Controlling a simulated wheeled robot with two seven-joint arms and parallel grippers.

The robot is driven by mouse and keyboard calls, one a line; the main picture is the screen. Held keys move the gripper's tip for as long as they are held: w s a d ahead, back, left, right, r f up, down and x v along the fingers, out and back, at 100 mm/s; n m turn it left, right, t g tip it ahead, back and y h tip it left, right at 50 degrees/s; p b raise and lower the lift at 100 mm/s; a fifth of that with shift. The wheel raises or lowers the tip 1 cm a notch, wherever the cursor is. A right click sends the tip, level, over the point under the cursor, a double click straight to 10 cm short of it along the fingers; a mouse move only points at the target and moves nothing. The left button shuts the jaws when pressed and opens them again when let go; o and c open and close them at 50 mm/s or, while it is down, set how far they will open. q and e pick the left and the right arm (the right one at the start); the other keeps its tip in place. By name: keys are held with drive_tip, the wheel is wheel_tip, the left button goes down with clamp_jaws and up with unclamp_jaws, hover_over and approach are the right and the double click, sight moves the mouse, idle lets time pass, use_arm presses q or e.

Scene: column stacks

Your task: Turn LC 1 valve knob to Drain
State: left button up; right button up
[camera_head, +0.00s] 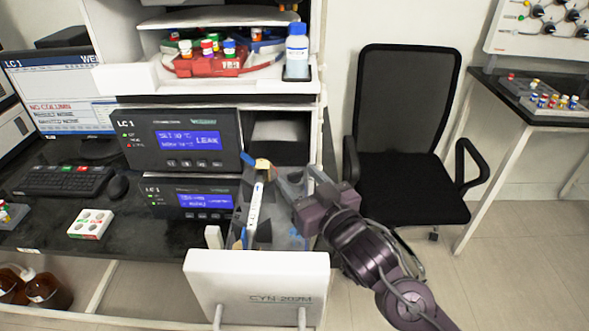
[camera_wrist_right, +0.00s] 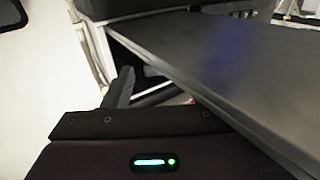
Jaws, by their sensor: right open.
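The upper LC 1 module (camera_head: 185,141) is a dark box with a blue screen that reads LEAK and a red indicator light. A second LC 1 module (camera_head: 188,197) sits below it. I cannot make out a valve knob or a Drain mark in either view. My right gripper (camera_head: 298,183) is open, just right of the modules, above the open white-fronted CYN-202M drawer (camera_head: 258,288). In the right wrist view one dark finger (camera_wrist_right: 122,90) shows beside a large dark panel (camera_wrist_right: 250,85), and the gap between the fingers is mostly hidden. My left gripper is out of view.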

drive_tip(key=shift+x, duration=1.15)
drive_tip(key=shift+w, duration=0.15)
drive_tip(key=c, duration=1)
drive_tip(key=shift+w+r+n+g+y+p, duration=0.1)
drive_tip(key=shift+r+n+g+y+p, duration=0.15)
drive_tip(key=shift+n+g+y+p, duration=0.7)
drive_tip(key=shift+f+n+g+y+p, duration=0.1)
drive_tip(key=shift+n+g+y+p, duration=0.2)
drive_tip(key=shift+y+p, duration=0.5)
drive_tip(key=shift+a+f+n, duration=0.1)
drive_tip(key=shift+f+n, duration=0.05)
drive_tip(key=shift+n, duration=0.1)
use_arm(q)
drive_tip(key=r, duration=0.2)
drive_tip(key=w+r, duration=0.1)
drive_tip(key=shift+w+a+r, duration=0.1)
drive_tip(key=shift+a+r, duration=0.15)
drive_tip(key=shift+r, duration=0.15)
use_arm(e)
drive_tip(key=o, duration=1)
